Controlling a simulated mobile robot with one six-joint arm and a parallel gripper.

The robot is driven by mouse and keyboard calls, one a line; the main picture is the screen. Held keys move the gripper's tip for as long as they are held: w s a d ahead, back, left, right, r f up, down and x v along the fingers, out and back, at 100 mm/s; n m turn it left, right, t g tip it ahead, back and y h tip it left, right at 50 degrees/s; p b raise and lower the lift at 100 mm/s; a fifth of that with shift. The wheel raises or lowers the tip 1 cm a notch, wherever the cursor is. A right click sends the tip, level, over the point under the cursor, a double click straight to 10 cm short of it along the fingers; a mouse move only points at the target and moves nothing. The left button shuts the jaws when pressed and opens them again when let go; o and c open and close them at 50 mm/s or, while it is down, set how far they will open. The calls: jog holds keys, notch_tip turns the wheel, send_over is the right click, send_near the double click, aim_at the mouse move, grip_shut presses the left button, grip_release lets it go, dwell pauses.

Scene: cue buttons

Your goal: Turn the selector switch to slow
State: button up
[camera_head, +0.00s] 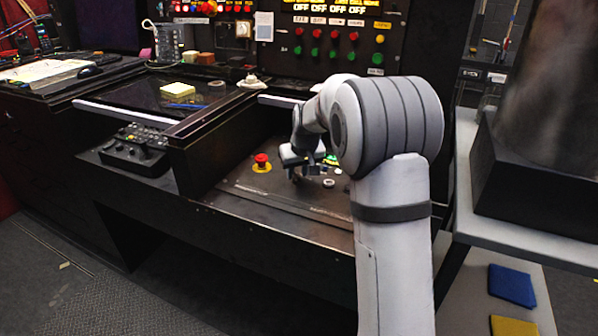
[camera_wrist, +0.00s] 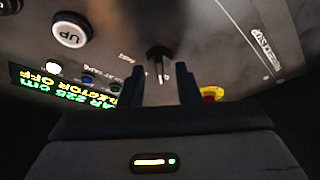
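The selector switch (camera_wrist: 158,53) is a small black knob with a pale pointer line, on the dark metal panel in the wrist view. My gripper (camera_wrist: 159,72) has its two dark fingers apart, with the knob in line with the gap, at or just beyond the fingertips. I cannot tell whether the fingers touch it. Small white lettering beside the knob is too small to read surely. In the head view my gripper (camera_head: 302,172) is low over the panel, and I cannot make out the switch there.
A red mushroom button on a yellow base (camera_head: 262,163) stands left of my gripper; it also shows in the wrist view (camera_wrist: 211,94). A white UP button (camera_wrist: 70,30) and a lit green and yellow display (camera_wrist: 62,88) lie to the knob's left.

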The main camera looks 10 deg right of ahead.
jog(key=shift+c, duration=0.3)
grip_shut()
jog(key=shift+r+m+p, duration=0.1)
jog(key=shift+m+p, duration=0.2)
jog(key=shift+a+m+h+p, duration=0.1)
jog(key=shift+m+h+p, duration=0.2)
jog(key=shift+m+p, duration=0.2)
jog(key=shift+m+h, duration=0.3)
jog(key=shift+m, duration=0.5)
jog(key=m+h, duration=0.1)
jog(key=m, duration=0.2)
jog(key=shift+a, duration=0.15)
jog(key=shift+a+m+g+h+b, duration=0.1)
jog(key=shift+m+g+h+b, duration=0.3)
jog(key=shift+m, duration=0.8)
